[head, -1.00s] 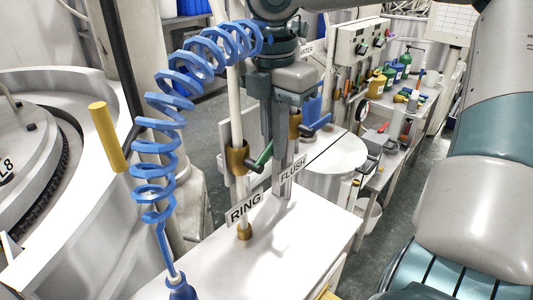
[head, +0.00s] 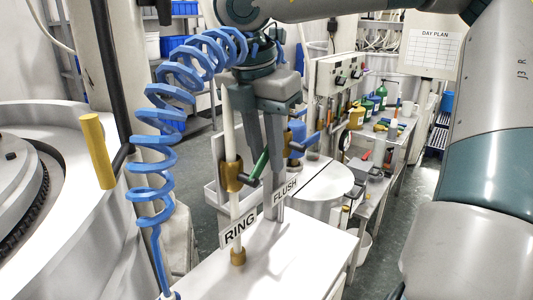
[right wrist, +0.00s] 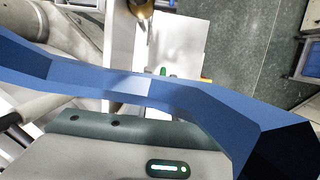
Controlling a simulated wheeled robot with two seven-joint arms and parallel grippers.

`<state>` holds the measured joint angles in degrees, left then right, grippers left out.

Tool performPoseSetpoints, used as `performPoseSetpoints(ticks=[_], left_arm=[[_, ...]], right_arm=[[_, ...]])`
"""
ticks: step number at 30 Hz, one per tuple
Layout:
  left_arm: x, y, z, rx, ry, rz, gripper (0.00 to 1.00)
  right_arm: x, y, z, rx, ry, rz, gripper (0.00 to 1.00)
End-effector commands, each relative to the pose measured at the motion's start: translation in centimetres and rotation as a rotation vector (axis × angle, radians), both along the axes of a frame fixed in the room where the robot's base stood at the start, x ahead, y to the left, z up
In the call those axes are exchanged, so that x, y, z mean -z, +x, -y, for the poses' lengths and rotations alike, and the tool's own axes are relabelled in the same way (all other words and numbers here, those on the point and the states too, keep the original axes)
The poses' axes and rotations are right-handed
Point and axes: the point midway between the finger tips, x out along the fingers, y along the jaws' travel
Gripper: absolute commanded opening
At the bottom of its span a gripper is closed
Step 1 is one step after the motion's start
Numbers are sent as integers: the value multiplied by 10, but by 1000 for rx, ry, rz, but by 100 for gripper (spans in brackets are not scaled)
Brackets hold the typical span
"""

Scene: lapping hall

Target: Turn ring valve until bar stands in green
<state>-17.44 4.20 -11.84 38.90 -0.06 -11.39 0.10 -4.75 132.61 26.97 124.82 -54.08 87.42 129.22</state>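The ring valve (head: 232,177) is a brass body on a pale upright pipe, with a green-gripped lever (head: 259,166) slanting up to the right. A RING plate (head: 239,231) stands below it. Brass also shows at the top of the right wrist view (right wrist: 141,8). My right gripper (head: 268,190) points down just right of the ring valve. Its two grey fingers look apart, close by the lever; I cannot tell whether they touch it. A blue coil crosses the right wrist view and hides the fingers there. I cannot make out a green zone. My left gripper is not in view.
A blue coiled hose (head: 152,140) hangs left of my right gripper. The FLUSH plate (head: 285,186) and a blue-handled valve (head: 298,135) stand close on the right. A yellow-handled post (head: 97,150) is at left. A round gauge (head: 345,141) and cluttered bench (head: 385,140) are behind.

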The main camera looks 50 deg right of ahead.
Motion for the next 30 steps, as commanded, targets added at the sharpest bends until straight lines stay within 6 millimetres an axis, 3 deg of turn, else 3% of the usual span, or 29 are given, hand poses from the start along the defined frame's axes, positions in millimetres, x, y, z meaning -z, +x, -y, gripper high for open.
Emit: performPoseSetpoints(ticks=[9,17,23,30], left_arm=[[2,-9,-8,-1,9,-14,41],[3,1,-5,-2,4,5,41],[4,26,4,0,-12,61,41],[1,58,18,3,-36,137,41]], right_arm=[[0,0,0,0,0,-1,25],[-12,0,-2,2,-2,1,25],[-39,0,-8,3,-3,2,25],[-86,-2,-19,2,-3,4,25]])
